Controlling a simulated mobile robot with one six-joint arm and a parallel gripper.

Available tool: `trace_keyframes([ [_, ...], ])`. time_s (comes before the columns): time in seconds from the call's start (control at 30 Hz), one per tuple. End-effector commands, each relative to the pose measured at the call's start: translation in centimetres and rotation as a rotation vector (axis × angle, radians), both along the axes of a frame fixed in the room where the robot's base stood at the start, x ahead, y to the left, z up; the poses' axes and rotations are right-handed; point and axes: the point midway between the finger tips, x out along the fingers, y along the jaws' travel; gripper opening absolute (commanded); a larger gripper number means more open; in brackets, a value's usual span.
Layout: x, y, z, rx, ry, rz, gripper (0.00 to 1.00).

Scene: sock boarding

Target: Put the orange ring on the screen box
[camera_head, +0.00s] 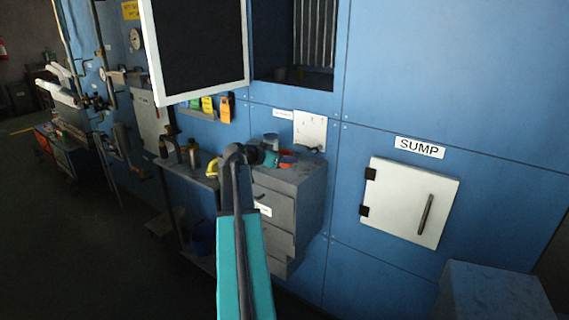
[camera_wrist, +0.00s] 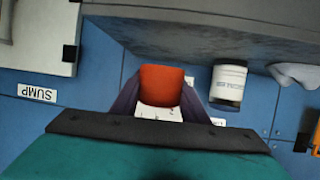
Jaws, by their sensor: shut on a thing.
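An orange-red thing (camera_wrist: 162,82) with rounded corners sits between the fingers of my gripper (camera_wrist: 158,100) in the wrist view. My gripper is shut on it; no ring hole shows from this side. No label marks a screen box. A framed black door (camera_head: 196,45) stands open at the top, beside a wall opening (camera_head: 312,35) with vertical bars inside; I cannot tell whether this is the screen box.
The grey drawer cabinet (camera_head: 292,210) stands against the blue wall. A white canister (camera_wrist: 229,83) is beside my gripper in the wrist view. A white SUMP door (camera_head: 408,200) is shut at right. Coloured tags (camera_head: 208,105) hang below the black door. A low shelf (camera_head: 192,176) holds bottles.

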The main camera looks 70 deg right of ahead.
Motion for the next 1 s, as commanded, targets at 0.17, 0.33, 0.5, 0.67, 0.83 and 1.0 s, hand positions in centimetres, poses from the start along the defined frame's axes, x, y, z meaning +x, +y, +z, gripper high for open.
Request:
trace_keyframes([
  [0.17,0.8,-1.3,0.0,0.0,-0.001,0.0,0.17],
  [0.33,0.8,-1.4,-0.2,0.0,-0.001,0.0,0.17],
  [0.5,0.8,-1.4,-0.2,0.0,-0.001,0.0,0.17],
  [0.67,0.8,-1.4,-0.4,0.001,0.0,-0.001,0.17],
  [0.83,0.8,-1.3,-1.6,0.002,0.0,0.0,0.17],
  [1.0,0.8,-1.3,-3.0,0.001,0.0,0.0,0.17],
])
